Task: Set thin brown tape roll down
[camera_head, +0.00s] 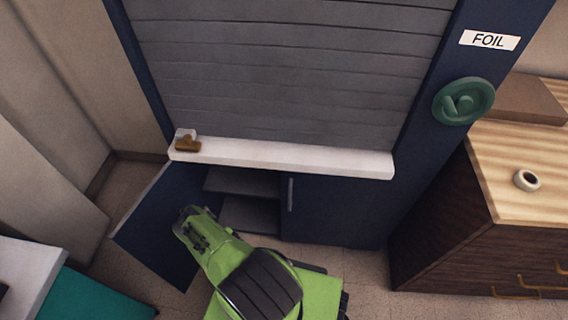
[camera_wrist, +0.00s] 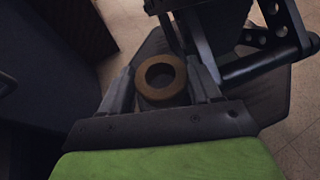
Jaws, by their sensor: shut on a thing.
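The thin brown tape roll (camera_wrist: 160,95) is between the two fingers of my gripper (camera_wrist: 161,80) in the wrist view, its round hole facing the camera. The fingers press on it from both sides. In the head view my gripper (camera_head: 188,218) is low, in front of the blue cabinet's open left door and beside the open compartment. The roll cannot be made out clearly in the head view. No surface shows touching the roll.
The open cabinet door (camera_head: 160,235) stands out at left. Inside are dark shelves (camera_head: 245,214). A white ledge (camera_head: 290,157) above holds a small brown-and-clear object (camera_head: 187,142). A wooden-topped chest (camera_head: 500,190) at right bears a pale ring (camera_head: 527,180) and has free room.

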